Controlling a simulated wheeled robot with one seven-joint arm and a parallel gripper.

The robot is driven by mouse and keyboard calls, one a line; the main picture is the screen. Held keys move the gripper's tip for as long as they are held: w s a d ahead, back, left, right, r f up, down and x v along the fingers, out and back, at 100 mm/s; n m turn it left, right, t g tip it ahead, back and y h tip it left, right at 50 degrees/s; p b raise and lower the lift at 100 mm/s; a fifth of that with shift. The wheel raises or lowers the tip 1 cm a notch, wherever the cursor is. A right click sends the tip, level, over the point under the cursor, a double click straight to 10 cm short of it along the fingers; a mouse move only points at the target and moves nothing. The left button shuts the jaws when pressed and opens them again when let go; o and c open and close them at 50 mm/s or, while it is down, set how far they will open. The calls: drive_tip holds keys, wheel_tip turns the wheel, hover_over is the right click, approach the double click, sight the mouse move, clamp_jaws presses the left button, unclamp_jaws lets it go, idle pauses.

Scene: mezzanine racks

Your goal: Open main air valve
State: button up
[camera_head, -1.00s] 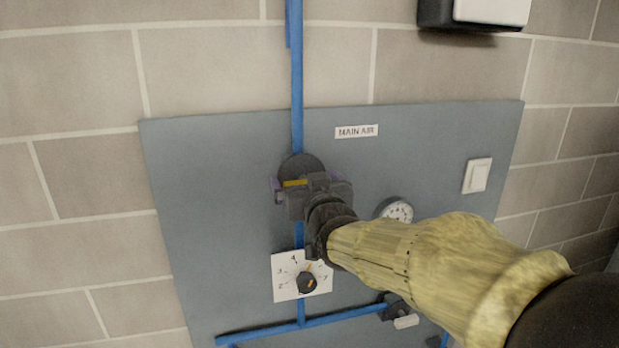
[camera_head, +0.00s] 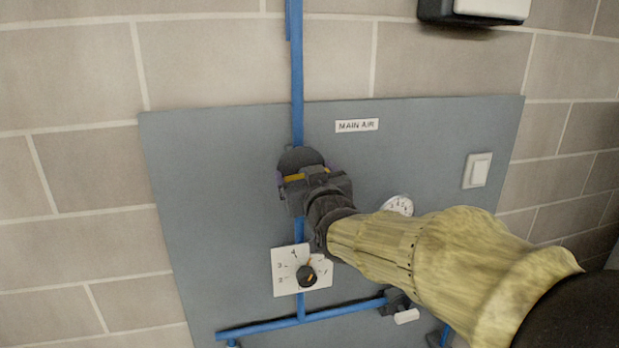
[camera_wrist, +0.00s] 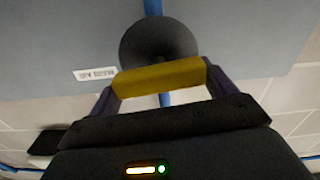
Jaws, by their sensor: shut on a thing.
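The main air valve has a dark round body (camera_head: 300,158) on the blue vertical pipe, left of the MAIN AIR label (camera_head: 356,125). Its yellow handle (camera_head: 293,177) shows partly beside my gripper (camera_head: 303,176). In the wrist view the yellow handle (camera_wrist: 160,77) lies slightly tilted across the front of the round dark valve body (camera_wrist: 158,42). My gripper (camera_wrist: 162,79) is shut on the handle, with a purple finger at each end of it. My gripper hides part of the valve in the head view.
A grey panel (camera_head: 215,200) on the block wall carries a numbered dial (camera_head: 284,285) below the valve, a gauge (camera_head: 398,205) partly behind my arm, and a white switch (camera_head: 477,170) at right. Another small valve (camera_head: 404,316) sits on the lower blue pipe (camera_head: 345,314).

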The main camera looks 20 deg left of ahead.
drive_tip(key=n+b, duration=0.1)
drive_tip(key=n, duration=0.2)
drive_tip(key=shift+f, duration=0.1)
drive_tip(key=n+b, duration=0.1)
drive_tip(key=n, duration=0.3)
drive_tip(key=shift+s+a+n, duration=0.1)
drive_tip(key=shift+a+n, duration=0.05)
drive_tip(key=shift+n, duration=0.15)
drive_tip(key=n, duration=0.4)
drive_tip(key=shift+a+f+n, duration=0.1)
drive_tip(key=shift+f+n, duration=0.05)
drive_tip(key=shift+n, duration=0.15)
drive_tip(key=shift+f+n+p, duration=0.2)
drive_tip(key=shift+n+p, duration=0.15)
drive_tip(key=shift+n, duration=1.95)
drive_tip(key=o, duration=0.9)
drive_tip(key=shift+c, duration=0.2)
drive_tip(key=shift+s, duration=0.1)
